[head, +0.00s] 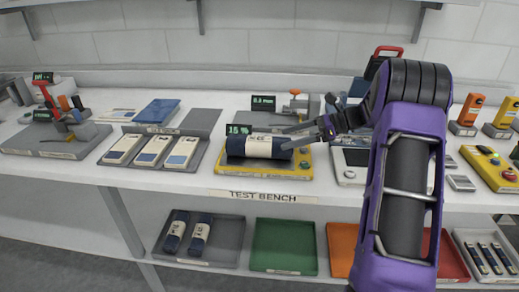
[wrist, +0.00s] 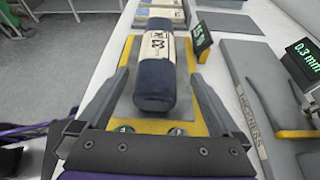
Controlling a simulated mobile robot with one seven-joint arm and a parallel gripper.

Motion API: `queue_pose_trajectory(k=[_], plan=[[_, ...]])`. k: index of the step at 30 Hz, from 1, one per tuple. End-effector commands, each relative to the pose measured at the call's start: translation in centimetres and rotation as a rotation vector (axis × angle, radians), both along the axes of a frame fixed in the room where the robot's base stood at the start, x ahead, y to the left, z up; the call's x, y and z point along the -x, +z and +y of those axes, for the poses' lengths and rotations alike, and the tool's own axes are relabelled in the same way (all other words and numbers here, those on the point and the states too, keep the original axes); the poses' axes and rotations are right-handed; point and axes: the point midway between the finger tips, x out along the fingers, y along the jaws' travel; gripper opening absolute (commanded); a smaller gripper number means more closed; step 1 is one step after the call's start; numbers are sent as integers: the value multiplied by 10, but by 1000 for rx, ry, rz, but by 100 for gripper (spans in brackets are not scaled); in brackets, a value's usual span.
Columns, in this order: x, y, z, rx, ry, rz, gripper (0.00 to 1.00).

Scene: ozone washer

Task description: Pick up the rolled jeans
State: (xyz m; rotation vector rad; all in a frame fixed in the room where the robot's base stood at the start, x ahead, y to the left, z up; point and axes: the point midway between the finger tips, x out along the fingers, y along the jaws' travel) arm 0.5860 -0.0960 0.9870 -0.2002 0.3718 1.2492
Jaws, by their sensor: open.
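The rolled jeans (head: 258,146), a navy roll with a cream label band, lie on a yellow moisture-type tester (head: 303,171) with a "15%" display at the middle of the test bench. In the wrist view, the roll (wrist: 154,78) points away from me, on the tester's grey plate. My gripper (head: 292,138) is at the roll's right end in the head view. In the wrist view, my gripper (wrist: 159,76) is open, one finger on each side of the roll, with gaps visible. Whether the fingers are low enough to span its thickness is hard to tell.
Two more dark rolls (head: 187,232) lie in a grey tray on the lower shelf, beside a green tray (head: 283,247). A tray of label cards (head: 153,152) stands left of the tester. A "0.3 mm" gauge (head: 263,103) stands behind it, and a grey scale (head: 350,160) to its right.

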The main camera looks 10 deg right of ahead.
Motion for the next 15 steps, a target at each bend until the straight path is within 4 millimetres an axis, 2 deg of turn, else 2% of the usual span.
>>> queue_pose_trajectory(k=[3,11,15], plan=[[-4,-7,14,1,2,-1,100],[-7,-12,27,1,2,-1,100],[-9,-22,45,1,4,1,100]])
